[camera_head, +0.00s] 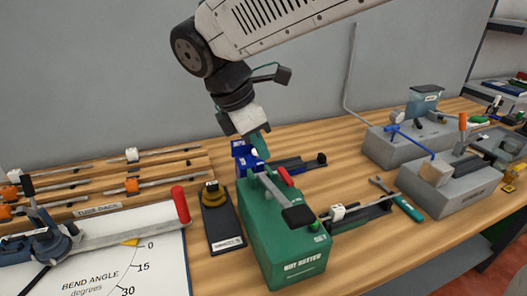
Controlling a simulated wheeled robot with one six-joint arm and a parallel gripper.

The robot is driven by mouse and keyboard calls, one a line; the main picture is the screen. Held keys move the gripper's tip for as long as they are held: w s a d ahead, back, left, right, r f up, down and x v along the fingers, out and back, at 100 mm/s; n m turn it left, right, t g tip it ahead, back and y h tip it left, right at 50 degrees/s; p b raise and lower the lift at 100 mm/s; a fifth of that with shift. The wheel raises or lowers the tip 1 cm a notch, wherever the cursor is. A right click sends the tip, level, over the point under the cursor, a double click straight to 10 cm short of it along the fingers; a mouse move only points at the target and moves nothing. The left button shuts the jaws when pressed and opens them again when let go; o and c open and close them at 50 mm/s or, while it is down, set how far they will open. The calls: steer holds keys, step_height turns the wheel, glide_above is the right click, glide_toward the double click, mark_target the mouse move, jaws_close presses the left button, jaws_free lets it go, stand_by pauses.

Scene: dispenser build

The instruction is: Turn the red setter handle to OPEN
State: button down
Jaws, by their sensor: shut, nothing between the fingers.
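The green setter box (280,245), marked "NUT SETTER", stands on the bench below my gripper. A red handle (286,177) shows at the far part of its top, beside a grey lever with a black grip (298,215) that points toward the front right. A label reading "SET" is near the front right of the top; I cannot read an OPEN mark. My gripper (259,148) points down just behind the box, up and left of the red handle and apart from it in the picture. Its fingers look shut and empty. A blue part (242,158) is partly hidden behind it.
A black tray with a yellow-and-black part (211,192) stands left of the box. The bender's red-gripped lever (180,205) is further left. The tube rack is at back left.

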mark_target(285, 179)
steer(key=x, duration=0.8)
steer(key=shift+a, duration=0.1)
